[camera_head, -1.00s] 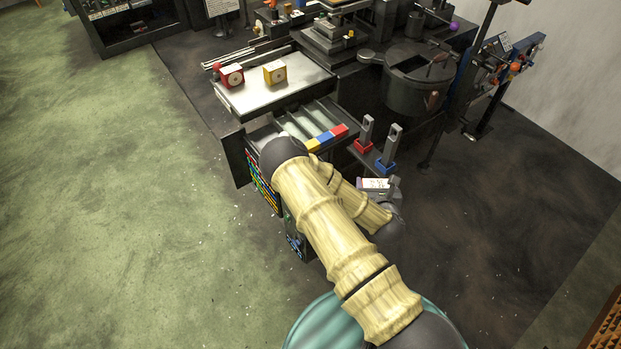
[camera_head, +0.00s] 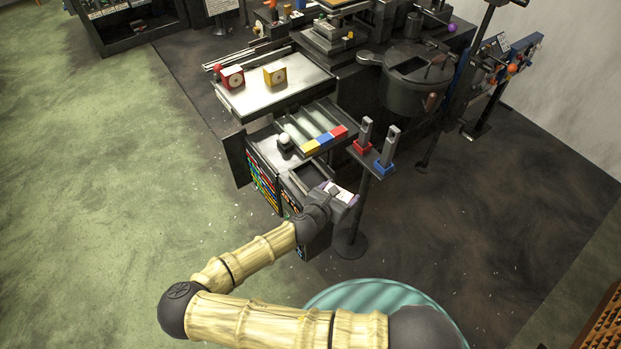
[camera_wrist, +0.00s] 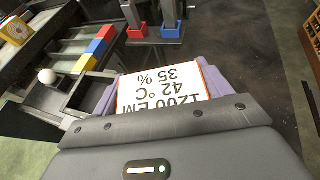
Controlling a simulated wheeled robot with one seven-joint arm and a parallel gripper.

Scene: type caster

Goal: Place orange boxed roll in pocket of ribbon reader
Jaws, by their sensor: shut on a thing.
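My gripper (camera_head: 338,195) is shut on a box with a white printed face and thin orange edges, seemingly the orange boxed roll (camera_wrist: 160,90). In the wrist view the box sits between the two purple fingers, and its text reads upside down. Its sides and underside are hidden. In the head view my gripper is in front of a dark cabinet with a white knob (camera_head: 284,140) and an open dark recess (camera_head: 312,177). I cannot tell for sure whether this recess is the pocket of the ribbon reader.
A red box (camera_head: 232,77) and a yellow box (camera_head: 275,74) stand on a metal tray (camera_head: 262,97). Yellow, blue and red blocks (camera_head: 325,139) line a slotted rack. Two posts with red (camera_head: 362,146) and blue (camera_head: 383,167) bases stand right of it. Floor to the left is clear.

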